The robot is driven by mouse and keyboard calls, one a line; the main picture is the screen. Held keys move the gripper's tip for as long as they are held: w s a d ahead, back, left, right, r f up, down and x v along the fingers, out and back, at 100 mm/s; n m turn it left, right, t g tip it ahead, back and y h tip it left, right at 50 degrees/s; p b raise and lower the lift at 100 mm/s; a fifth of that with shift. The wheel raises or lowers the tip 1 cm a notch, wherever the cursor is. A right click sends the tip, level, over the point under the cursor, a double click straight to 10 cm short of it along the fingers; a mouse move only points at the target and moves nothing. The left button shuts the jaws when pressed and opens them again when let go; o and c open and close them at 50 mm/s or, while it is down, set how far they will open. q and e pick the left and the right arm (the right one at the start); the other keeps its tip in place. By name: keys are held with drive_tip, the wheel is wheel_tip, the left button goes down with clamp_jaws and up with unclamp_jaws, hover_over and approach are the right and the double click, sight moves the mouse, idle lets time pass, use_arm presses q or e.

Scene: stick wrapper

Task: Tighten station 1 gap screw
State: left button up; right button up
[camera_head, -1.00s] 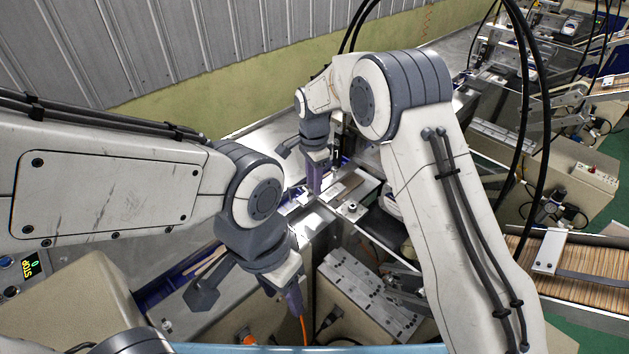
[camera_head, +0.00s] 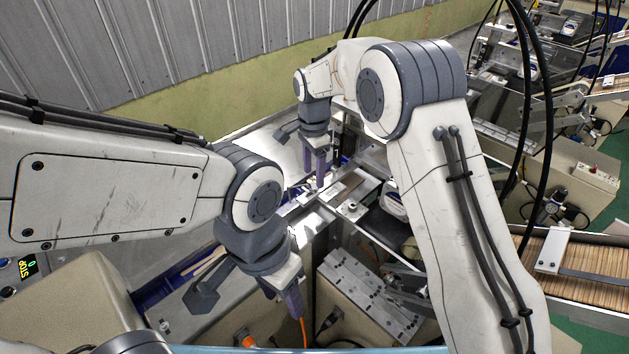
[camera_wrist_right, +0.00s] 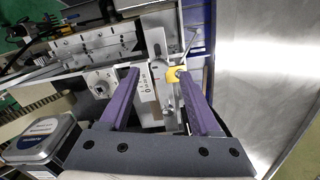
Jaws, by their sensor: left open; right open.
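In the right wrist view, my right gripper (camera_wrist_right: 158,76) is open, with its purple fingers on either side of a metal bracket with a marked scale plate (camera_wrist_right: 148,86). A small yellow piece (camera_wrist_right: 174,74), possibly the gap screw's head, is beside the right fingertip; contact cannot be told. A round silver knob (camera_wrist_right: 102,82) is left of the fingers. In the head view, my right gripper (camera_head: 319,186) points down over the machine's rail, and the screw is too small to make out. My left gripper (camera_head: 297,312) is lower, open and pointing down, with nothing seen in it.
A metal plate with several holes (camera_head: 370,296) lies below the rail. A silver tin-like box (camera_wrist_right: 43,140) is at the wrist view's lower left. A smooth steel surface (camera_wrist_right: 270,70) is clear on the right. Sticks fill a tray (camera_head: 590,275) at the far right.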

sight(314, 186)
use_arm(q)
drive_tip(key=shift+f+b, duration=0.55)
drive_tip(key=shift+f, duration=0.25)
use_arm(e)
wheel_tip(314, 186, up, 7)
drive_tip(key=shift+s+r, duration=0.1)
drive_tip(key=shift+r, duration=0.05)
